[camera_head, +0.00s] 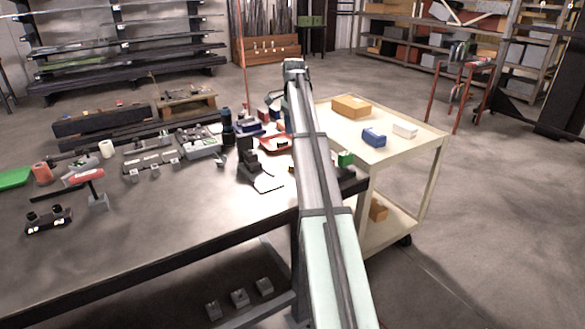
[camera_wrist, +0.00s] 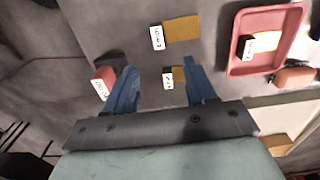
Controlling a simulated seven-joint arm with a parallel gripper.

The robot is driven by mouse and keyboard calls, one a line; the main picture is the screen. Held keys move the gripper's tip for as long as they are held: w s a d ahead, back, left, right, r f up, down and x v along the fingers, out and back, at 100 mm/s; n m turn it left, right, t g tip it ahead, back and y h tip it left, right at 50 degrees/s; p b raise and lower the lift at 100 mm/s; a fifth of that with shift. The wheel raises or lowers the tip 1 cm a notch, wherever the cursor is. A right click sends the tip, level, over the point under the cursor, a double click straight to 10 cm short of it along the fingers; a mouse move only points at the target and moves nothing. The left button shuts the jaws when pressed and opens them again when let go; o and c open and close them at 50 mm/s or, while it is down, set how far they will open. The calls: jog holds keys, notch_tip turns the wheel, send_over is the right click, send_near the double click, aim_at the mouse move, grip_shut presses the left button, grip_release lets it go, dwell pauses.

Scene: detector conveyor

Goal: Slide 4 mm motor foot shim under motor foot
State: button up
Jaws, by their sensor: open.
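My gripper (camera_wrist: 158,66) shows in the wrist view with its two blue fingers spread apart and nothing held. Below and between the fingers is a small ochre shim piece (camera_wrist: 178,73) with a white label. A larger ochre shim plate (camera_wrist: 183,28) with a white label lies farther up. A red tray (camera_wrist: 236,66) at the right holds another labelled ochre piece (camera_wrist: 268,41). The labels are too small to read surely, so I cannot tell which is the 4 mm shim. In the head view my arm hides the fingers. I cannot clearly make out the motor foot.
A red block (camera_wrist: 105,78) with a label lies by the left finger. In the head view the workbench (camera_head: 150,225) carries grey fixtures (camera_head: 150,160), a black stand (camera_head: 250,165) and the red tray (camera_head: 275,145).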

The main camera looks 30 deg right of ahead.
notch_tip(320, 180, down, 8)
jog(key=shift+r, duration=0.2)
jog(key=shift+s+f, duration=0.15)
jog(key=shift+f, duration=1.15)
jog(key=shift+s+f, duration=0.1)
jog(key=shift+f, duration=1.15)
jog(key=shift+c, duration=0.2)
grip_shut()
